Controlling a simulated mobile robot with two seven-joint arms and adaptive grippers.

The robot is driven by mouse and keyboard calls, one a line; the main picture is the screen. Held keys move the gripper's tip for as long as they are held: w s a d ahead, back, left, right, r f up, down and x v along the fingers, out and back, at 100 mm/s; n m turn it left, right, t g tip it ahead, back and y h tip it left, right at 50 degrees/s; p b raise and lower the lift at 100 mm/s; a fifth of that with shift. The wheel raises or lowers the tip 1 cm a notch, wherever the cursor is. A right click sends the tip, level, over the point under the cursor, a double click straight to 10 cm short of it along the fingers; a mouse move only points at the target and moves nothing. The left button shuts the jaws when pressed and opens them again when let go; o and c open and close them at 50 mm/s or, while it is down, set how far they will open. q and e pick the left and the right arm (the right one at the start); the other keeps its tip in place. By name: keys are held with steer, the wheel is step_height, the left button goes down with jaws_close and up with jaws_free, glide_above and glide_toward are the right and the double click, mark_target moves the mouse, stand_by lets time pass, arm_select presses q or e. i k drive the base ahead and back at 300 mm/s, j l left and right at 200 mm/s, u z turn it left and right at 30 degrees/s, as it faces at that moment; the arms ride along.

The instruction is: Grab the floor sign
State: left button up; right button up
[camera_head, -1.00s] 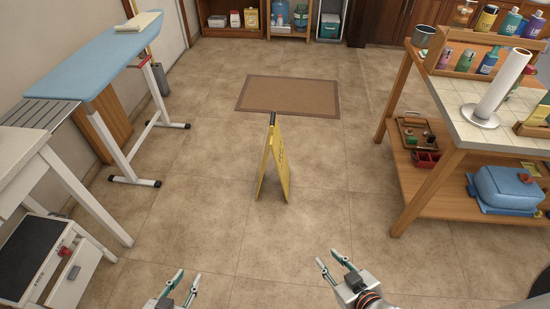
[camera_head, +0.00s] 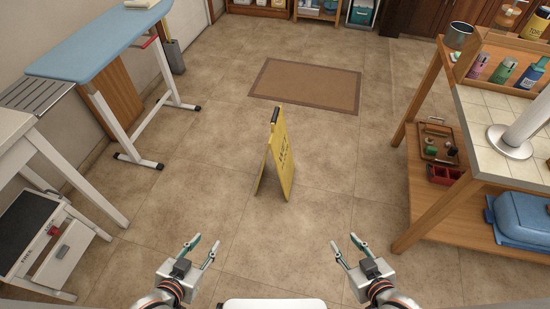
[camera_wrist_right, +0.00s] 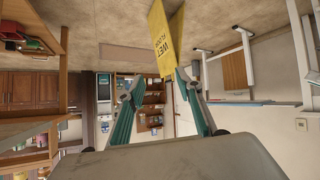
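The yellow floor sign (camera_head: 277,160) stands upright on the tiled floor in the middle of the head view, its two panels spread and a dark piece at its top. In the right wrist view the sign (camera_wrist_right: 163,40) shows upside down with "WET FLOOR" lettering, beyond the fingers. My left gripper (camera_head: 203,252) is open and empty, nearer to me than the sign and to its left. My right gripper (camera_head: 345,250) is open and empty, nearer to me and to the sign's right. It also shows open in the right wrist view (camera_wrist_right: 158,90). Neither touches the sign.
A brown mat (camera_head: 306,86) lies behind the sign. An ironing board (camera_head: 95,42) and a white table (camera_head: 15,125) stand at left. A wooden shelf table (camera_head: 430,190) with bottles stands at right. The floor around the sign is clear.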

mark_target(280, 143)
steer(key=z, duration=0.35)
steer(key=i+j+z, duration=0.1)
steer(key=z, duration=0.3)
steer(key=i+j+z, duration=0.1)
steer(key=j+z, duration=0.25)
steer(key=z, duration=0.4)
steer(key=j+z, duration=0.5)
steer(key=j, duration=0.55)
steer(key=j+z, duration=0.1)
steer(key=j, duration=1.05)
steer(key=k+j+z, duration=0.15)
steer(key=j, duration=0.95)
steer(key=i, duration=0.05)
